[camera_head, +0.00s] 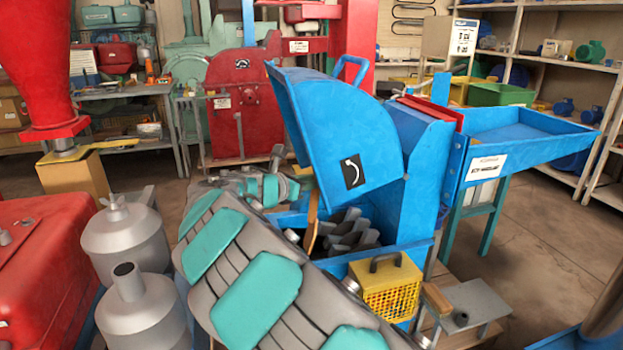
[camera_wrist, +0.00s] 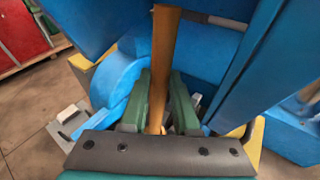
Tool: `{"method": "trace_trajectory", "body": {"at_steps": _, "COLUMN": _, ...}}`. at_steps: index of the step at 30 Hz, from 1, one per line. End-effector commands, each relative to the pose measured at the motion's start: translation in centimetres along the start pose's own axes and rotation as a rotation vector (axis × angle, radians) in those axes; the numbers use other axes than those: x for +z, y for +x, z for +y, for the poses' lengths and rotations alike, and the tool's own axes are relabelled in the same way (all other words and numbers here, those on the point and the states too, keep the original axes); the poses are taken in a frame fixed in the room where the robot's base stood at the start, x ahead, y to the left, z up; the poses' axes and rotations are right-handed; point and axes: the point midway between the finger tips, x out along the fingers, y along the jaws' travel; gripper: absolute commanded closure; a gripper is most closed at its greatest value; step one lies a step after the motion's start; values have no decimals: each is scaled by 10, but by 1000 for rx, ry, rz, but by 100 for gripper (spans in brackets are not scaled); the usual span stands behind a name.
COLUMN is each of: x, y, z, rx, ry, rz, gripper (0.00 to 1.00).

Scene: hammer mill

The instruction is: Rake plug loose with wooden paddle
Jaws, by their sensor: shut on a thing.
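The wooden paddle (camera_wrist: 165,52) is a flat brown strip between the two green fingers of my gripper (camera_wrist: 160,88) in the wrist view. My gripper is shut on it. In the head view my gripper (camera_head: 293,184) is over the left side of the blue mill (camera_head: 425,165), and the paddle (camera_head: 312,222) points down into its open chamber. Dark grey blocky pieces (camera_head: 352,230) show inside, right of the paddle. I cannot tell which of these is the plug, or whether the paddle touches them. My arm hides part of the chamber.
The mill's raised blue cover (camera_head: 340,125), with an arrow label, stands close above my gripper. A blue feed tray (camera_head: 525,138) juts out at right. A yellow cage box (camera_head: 388,285) and a grey stand (camera_head: 470,303) are in front. Grey canisters (camera_head: 120,240) stand at left.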

Motion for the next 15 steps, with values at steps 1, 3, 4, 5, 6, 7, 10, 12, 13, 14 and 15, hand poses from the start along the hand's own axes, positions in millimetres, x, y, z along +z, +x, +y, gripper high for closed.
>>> {"method": "trace_trajectory", "body": {"at_steps": 1, "x": 0, "y": 0, "z": 0, "rx": 0, "ry": 0, "rz": 0, "gripper": 100}}
{"method": "trace_trajectory", "body": {"at_steps": 3, "x": 0, "y": 0, "z": 0, "rx": 0, "ry": 0, "rz": 0, "gripper": 100}}
{"method": "trace_trajectory", "body": {"at_steps": 4, "x": 0, "y": 0, "z": 0, "rx": 0, "ry": 0, "rz": 0, "gripper": 100}}
{"method": "trace_trajectory", "body": {"at_steps": 5, "x": 0, "y": 0, "z": 0, "rx": 0, "ry": 0, "rz": 0, "gripper": 100}}
{"method": "trace_trajectory", "body": {"at_steps": 6, "x": 0, "y": 1, "z": 1, "rx": 0, "ry": 0, "rz": 0, "gripper": 100}}
{"method": "trace_trajectory", "body": {"at_steps": 7, "x": 0, "y": 1, "z": 2, "rx": 0, "ry": 0, "rz": 1, "gripper": 100}}
{"method": "trace_trajectory", "body": {"at_steps": 10, "x": 0, "y": 4, "z": 6, "rx": 0, "ry": -1, "rz": 2, "gripper": 100}}
{"method": "trace_trajectory", "body": {"at_steps": 12, "x": 1, "y": 7, "z": 11, "rx": 2, "ry": -1, "rz": 2, "gripper": 100}}
{"method": "trace_trajectory", "body": {"at_steps": 13, "x": 2, "y": 8, "z": 14, "rx": 3, "ry": -1, "rz": 2, "gripper": 100}}
{"method": "trace_trajectory", "body": {"at_steps": 14, "x": 2, "y": 9, "z": 16, "rx": 4, "ry": -1, "rz": 2, "gripper": 100}}
{"method": "trace_trajectory", "body": {"at_steps": 15, "x": 3, "y": 12, "z": 19, "rx": 3, "ry": 0, "rz": 2, "gripper": 100}}
